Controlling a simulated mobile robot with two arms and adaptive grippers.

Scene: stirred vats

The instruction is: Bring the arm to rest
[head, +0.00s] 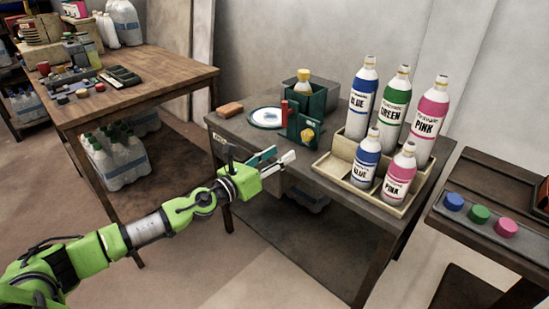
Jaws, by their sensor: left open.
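My left arm, green and grey, comes in from the lower left. Its gripper (276,160) is open and empty, in front of the near left edge of the grey table (240,125). I see nothing between its two fingers. The fingers point right and slightly up, towards the bottle tray (327,168). They appear apart from the tray and from the green holder (312,112) behind them. My right gripper is not in view.
Labelled blue (361,105), green (394,112) and pink (428,118) bottles stand at the tray, with smaller ones in front. A wooden table (150,75) with clutter stands left. Coloured caps (479,214) sit on a bench at right. The floor below the arm is clear.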

